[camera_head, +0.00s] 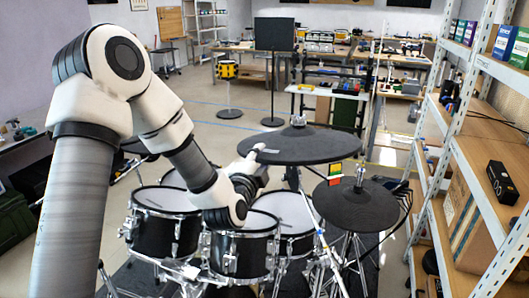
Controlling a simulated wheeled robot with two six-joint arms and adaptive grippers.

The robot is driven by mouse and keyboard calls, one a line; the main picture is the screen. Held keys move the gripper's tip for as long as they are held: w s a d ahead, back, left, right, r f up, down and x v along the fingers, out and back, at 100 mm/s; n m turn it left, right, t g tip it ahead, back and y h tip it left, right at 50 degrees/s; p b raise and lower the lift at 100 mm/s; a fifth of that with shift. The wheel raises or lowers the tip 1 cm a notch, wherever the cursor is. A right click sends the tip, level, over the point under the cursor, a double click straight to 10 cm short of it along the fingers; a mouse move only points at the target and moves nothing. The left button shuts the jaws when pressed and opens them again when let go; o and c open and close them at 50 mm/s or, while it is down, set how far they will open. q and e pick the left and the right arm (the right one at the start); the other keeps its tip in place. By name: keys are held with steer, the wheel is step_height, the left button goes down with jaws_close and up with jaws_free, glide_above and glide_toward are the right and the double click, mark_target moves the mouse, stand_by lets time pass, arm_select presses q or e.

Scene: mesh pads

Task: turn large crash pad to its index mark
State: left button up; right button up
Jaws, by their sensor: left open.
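The large crash pad (310,146) is a wide dark disc on a stand, with a wing-nut fitting at its centre. My left arm comes in from the left, and its gripper (256,157) is at the pad's left edge. The gripper is open. It is small and partly hidden by my wrist, so I cannot tell whether its fingers touch the rim. My right gripper is out of view.
A smaller dark pad (356,207) stands lower at the right. Drums with white heads (285,209) sit below my arm and the crash pad. Metal shelving (450,165) lines the right side.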

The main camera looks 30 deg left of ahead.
arm_select(q)
steer(key=shift+x, duration=0.9)
jaws_close()
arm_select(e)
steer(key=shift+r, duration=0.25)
